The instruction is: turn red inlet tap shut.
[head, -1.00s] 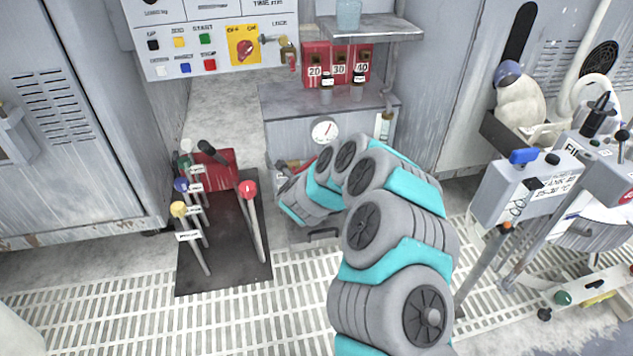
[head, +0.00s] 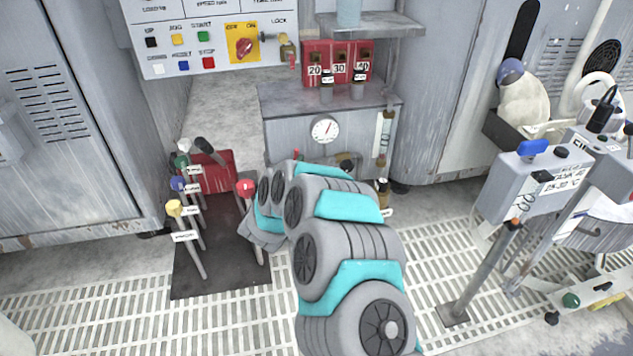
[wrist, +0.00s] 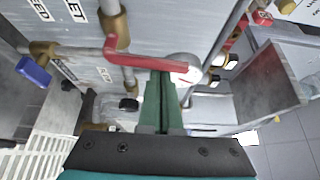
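The red inlet tap (wrist: 150,62) shows in the wrist view as a long red lever on a brass valve body (wrist: 117,28). The lever lies across the pipe, pointing right and slightly down in the picture. My gripper (wrist: 161,78) has its two green fingers side by side with almost no gap between them. Their tips are at the lever's outer half, close to or touching it; I cannot tell which. The lever does not show between the fingers. In the head view my arm hides the gripper and most of the tap area.
A blue-handled tap (wrist: 34,70) is on the left in the wrist view. A gauge (head: 325,129) is on the cabinet front. A red-knobbed lever (head: 245,187) stands close left of my arm, on a dark plate (head: 220,265) with several other levers. Grated floor lies in front.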

